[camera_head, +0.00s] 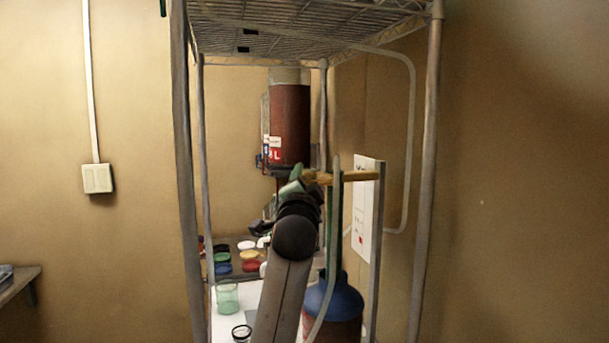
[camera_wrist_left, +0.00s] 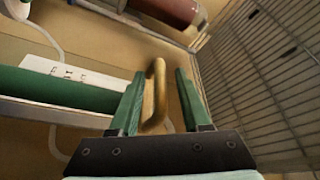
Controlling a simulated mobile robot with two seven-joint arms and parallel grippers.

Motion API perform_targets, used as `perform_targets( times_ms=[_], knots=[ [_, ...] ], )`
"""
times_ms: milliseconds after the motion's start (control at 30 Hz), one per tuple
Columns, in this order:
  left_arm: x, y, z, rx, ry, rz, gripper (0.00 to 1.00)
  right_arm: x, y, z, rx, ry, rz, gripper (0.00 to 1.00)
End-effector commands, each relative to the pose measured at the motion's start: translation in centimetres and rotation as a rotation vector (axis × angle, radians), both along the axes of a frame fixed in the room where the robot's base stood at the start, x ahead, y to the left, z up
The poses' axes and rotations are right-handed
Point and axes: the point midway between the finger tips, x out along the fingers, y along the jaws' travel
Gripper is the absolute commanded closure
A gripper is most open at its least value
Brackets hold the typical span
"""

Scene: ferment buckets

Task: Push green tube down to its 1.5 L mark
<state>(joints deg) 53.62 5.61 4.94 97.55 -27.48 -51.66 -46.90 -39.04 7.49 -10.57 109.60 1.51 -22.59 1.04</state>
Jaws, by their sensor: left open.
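The green tube (camera_head: 334,225) stands upright above a dark bottle with a blue top (camera_head: 334,299); I cannot make out a 1.5 L mark. In the left wrist view the tube (camera_wrist_left: 60,92) runs sideways from the left edge to the near finger. My left gripper (camera_head: 303,178) is at the tube's upper part, partly hidden by my arm. In the left wrist view its green fingers (camera_wrist_left: 158,100) are apart. A curved yellow-brown wooden hook (camera_wrist_left: 156,92) shows between them, apparently not clamped. The wooden bar (camera_head: 352,176) reaches across by the tube's top.
A wire rack with a metal shelf (camera_head: 300,35) surrounds the workspace, its posts close on both sides. A dark red cylinder (camera_head: 290,125) is behind. A green cup (camera_head: 227,297), a small jar (camera_head: 241,333) and coloured lids (camera_head: 222,257) sit at lower left. A white panel (camera_head: 365,210) stands right.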

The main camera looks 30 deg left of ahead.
Motion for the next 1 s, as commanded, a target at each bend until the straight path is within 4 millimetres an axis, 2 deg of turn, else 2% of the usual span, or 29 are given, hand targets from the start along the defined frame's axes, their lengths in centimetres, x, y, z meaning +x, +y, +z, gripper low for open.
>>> perform_targets(
  times_ms=[400,800,1000],
  knots=[
    [0.54,0.32,0.12,-0.001,0.0,0.0,0.54,0.16,-0.01,0.28,0.0,-0.004,0.0,0.12],
    [0.52,0.3,0.13,-0.001,-0.001,0.0,0.99,0.18,-0.02,0.3,0.0,-0.004,0.0,0.12],
    [0.51,0.29,0.16,0.001,-0.001,0.0,1.0,0.19,-0.03,0.31,-0.001,-0.005,0.0,0.12]
  ],
)
